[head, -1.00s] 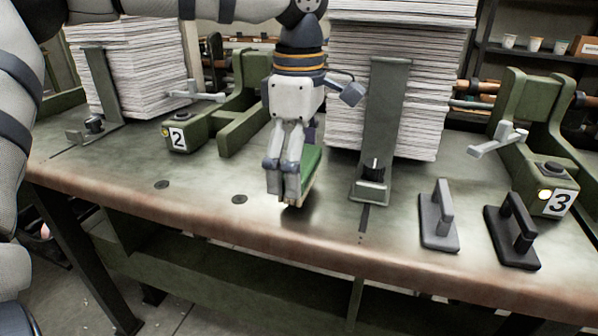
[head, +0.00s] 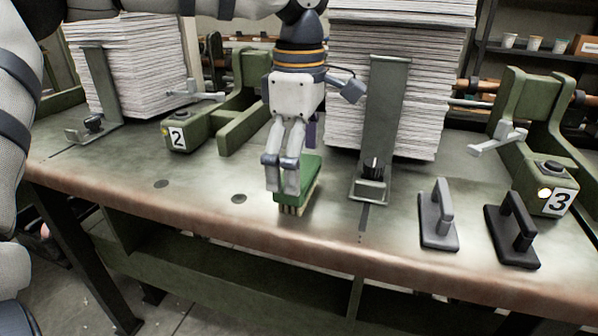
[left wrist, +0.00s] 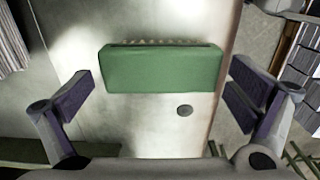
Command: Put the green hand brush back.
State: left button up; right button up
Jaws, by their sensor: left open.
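The green hand brush (head: 311,170) sits on the worn metal bench top, bristles down, near the front edge and in front of the right paper stack. Its green back shows in the left wrist view (left wrist: 160,70), between my spread fingers and a little beyond them. My left gripper (head: 283,189) points down over the brush, open and holding nothing; its fingers hide part of the brush in the head view. The purple finger pads (left wrist: 163,92) stand clear of the brush ends in the left wrist view. My right gripper is not in view.
Tall paper stacks (head: 385,100) stand behind upright green guides (head: 384,120). Two dark handled blocks (head: 438,228) (head: 513,236) lie at the right. Green units numbered 2 (head: 178,139) and 3 (head: 557,202) stand on the bench (head: 120,190). Its front left is mostly bare.

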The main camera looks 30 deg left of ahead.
pick_arm(q)
notch_tip(320, 180, up, 10)
dwell(0.5)
